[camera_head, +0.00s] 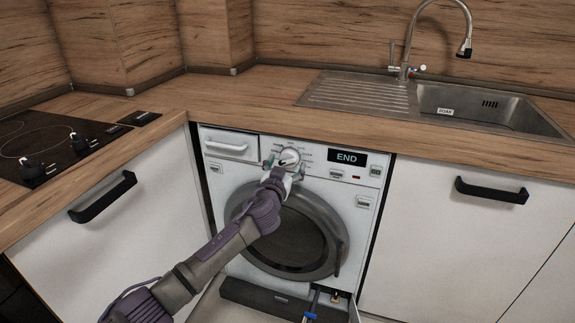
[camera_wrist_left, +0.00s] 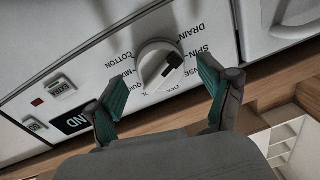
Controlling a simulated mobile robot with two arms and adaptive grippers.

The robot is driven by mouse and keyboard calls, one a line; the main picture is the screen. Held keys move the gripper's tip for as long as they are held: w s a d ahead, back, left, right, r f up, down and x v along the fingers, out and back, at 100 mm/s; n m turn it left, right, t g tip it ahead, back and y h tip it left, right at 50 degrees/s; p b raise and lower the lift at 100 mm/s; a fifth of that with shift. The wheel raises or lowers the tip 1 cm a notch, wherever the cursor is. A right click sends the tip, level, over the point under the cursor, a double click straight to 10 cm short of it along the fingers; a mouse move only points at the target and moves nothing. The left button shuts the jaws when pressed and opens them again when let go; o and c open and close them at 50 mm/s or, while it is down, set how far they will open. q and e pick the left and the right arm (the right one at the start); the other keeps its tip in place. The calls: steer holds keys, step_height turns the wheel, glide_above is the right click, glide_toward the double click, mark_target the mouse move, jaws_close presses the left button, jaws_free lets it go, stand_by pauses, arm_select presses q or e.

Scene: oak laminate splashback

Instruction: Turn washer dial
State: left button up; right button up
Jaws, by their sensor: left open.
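The washer (camera_head: 225,185) is white with a round dark door and stands under the counter. Its dial (camera_head: 289,157) is a round white knob on the upper panel. In the left wrist view the dial (camera_wrist_left: 155,62) has a black pointer mark on its right part, towards the DRAIN and SPIN labels. My left gripper (camera_head: 284,166) is open at the dial, its teal-padded fingers (camera_wrist_left: 162,80) apart on either side of it. I cannot tell whether they touch it. The display (camera_head: 347,157) reads END. My right gripper is not in view.
A detergent drawer (camera_head: 231,145) is left of the dial. Cabinets with black handles (camera_head: 103,197) flank the washer. A wooden counter (camera_head: 240,95) runs above, with a hob (camera_head: 60,143) at left and a sink (camera_head: 480,107) at right. A low flap (camera_head: 262,297) lies at the washer's foot.

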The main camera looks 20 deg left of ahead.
arm_select(q)
steer(key=shift+w, duration=0.7)
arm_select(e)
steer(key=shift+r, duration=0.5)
arm_select(q)
steer(key=shift+c, duration=0.3)
steer(key=c, duration=1.1)
